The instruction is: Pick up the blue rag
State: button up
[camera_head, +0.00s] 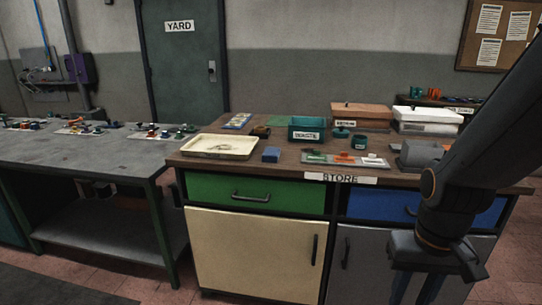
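A small blue block-like item (271,154) lies on the wooden top of the store cabinet, near its front edge. It is the only loose blue thing I can make out there and may be the folded blue rag; its texture is too small to tell. My gripper (415,288) hangs at the lower right, in front of the grey cabinet door. It points down, with its two fingers apart and nothing seen between them. It is well to the right of the blue item and lower in the picture. The fingertips reach close to the bottom of the picture.
A cream tray (221,146) stands left of the blue item, a teal bin (307,129) behind it. A board with small parts (346,159) lies to its right. Boxes (362,114) stand at the back. A grey workbench (85,148) is at left.

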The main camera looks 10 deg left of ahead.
aim_at(270, 155)
jog(key=k, duration=0.55)
jog(key=u, duration=0.6)
jog(key=i, duration=0.4)
jog(key=u, duration=0.7)
jog(key=i, duration=1.45)
jog(key=z, duration=0.5)
